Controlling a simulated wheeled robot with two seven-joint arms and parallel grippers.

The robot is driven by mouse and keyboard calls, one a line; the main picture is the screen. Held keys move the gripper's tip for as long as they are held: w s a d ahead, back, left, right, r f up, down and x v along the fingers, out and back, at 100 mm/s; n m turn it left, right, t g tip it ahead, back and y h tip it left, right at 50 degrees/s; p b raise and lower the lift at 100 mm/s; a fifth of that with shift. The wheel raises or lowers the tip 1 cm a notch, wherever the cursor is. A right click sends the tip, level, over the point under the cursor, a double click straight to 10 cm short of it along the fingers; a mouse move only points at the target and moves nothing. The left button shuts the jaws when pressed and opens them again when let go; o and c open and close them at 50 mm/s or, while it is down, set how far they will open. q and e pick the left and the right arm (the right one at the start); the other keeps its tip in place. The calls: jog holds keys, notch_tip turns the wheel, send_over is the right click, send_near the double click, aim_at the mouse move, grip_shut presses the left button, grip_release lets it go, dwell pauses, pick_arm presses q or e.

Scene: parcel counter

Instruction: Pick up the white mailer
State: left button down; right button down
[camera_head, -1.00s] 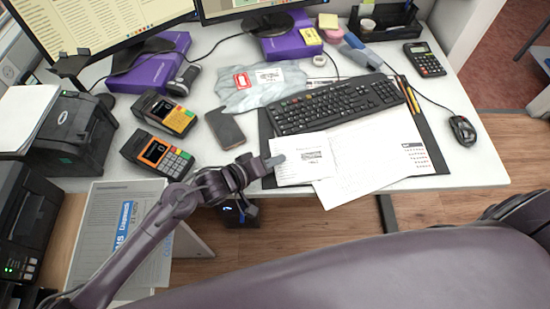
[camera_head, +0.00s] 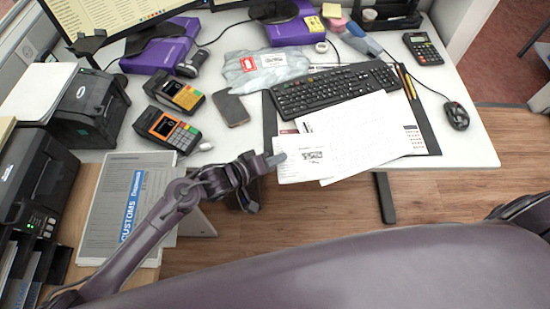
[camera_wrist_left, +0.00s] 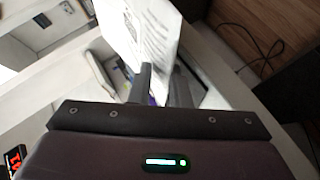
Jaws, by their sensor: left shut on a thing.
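The white mailer (camera_head: 305,166) is a flat white piece with a printed block, at the front edge of the desk in the head view. My left gripper (camera_head: 274,159) is shut on its left edge. In the left wrist view the mailer (camera_wrist_left: 148,35) stands up from between the fingers of my left gripper (camera_wrist_left: 160,82), its printed face showing. In the head view it overlaps the white papers behind it; whether it touches them I cannot tell. My right gripper is not in view.
White papers (camera_head: 365,135) lie on a dark desk pad beside the keyboard (camera_head: 330,88). A greyish plastic mailer (camera_head: 240,75), a phone (camera_head: 231,109) and two card terminals (camera_head: 166,128) lie to the left. A mouse (camera_head: 455,115) is at the right. Floor is clear in front of the desk.

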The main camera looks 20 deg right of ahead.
pick_arm(q)
jog(key=c, duration=1.3)
grip_release()
jog(key=shift+a, duration=0.1)
jog(key=shift+f, duration=0.1)
jog(key=shift+a, duration=0.1)
